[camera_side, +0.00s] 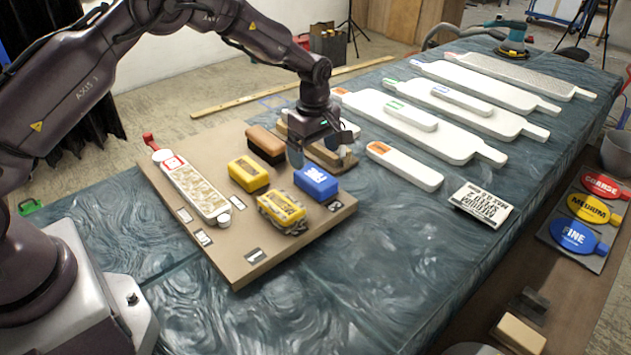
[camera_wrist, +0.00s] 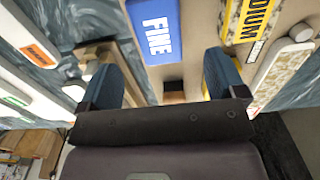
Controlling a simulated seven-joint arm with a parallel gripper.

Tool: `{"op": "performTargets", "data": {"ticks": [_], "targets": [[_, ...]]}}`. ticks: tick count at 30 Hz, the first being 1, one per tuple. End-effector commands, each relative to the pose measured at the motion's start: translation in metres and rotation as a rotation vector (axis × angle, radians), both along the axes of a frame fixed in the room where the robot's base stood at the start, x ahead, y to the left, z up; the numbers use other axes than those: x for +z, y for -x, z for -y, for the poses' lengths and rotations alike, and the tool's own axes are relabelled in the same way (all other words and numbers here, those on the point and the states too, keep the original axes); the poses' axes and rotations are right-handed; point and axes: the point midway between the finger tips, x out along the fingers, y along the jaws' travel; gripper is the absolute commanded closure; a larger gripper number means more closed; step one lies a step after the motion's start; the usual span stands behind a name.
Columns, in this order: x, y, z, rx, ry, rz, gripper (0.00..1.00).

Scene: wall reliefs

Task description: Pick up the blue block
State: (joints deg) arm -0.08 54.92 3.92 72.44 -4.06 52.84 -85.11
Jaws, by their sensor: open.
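The blue block (camera_side: 316,182), marked FINE, lies on a tan board (camera_side: 240,262) between the yellow blocks and the board's right edge. It also shows at the top centre of the wrist view (camera_wrist: 156,30). My gripper (camera_side: 318,150) is above the board, behind the blue block in the side view. In the wrist view its two blue-padded fingers (camera_wrist: 162,85) are spread apart with nothing held between them. The blue block is beyond the fingertips, apart from them.
Close by are a yellow block (camera_side: 248,174), a worn yellow block (camera_side: 282,211), a brown-topped brush (camera_side: 266,143) and a long patterned relief piece (camera_side: 193,187). White paddles (camera_side: 425,125) lie to the right. The blue-green tabletop (camera_side: 390,260) in front is clear.

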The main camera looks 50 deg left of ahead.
Motion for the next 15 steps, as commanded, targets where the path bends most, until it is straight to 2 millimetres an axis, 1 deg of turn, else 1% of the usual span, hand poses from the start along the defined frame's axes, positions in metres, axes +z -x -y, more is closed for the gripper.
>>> {"op": "performTargets", "data": {"ticks": [1, 3, 8, 15], "targets": [[-0.008, 0.0, 0.0, 0.001, 0.0, -0.002, 0.11], [-0.015, 0.0, 0.0, 0.0, 0.0, 0.0, 0.11], [-0.025, 0.0, 0.0, 0.0, 0.0, 0.0, 0.11], [-0.06, -0.002, 0.001, -0.001, 0.0, -0.001, 0.11]]}}
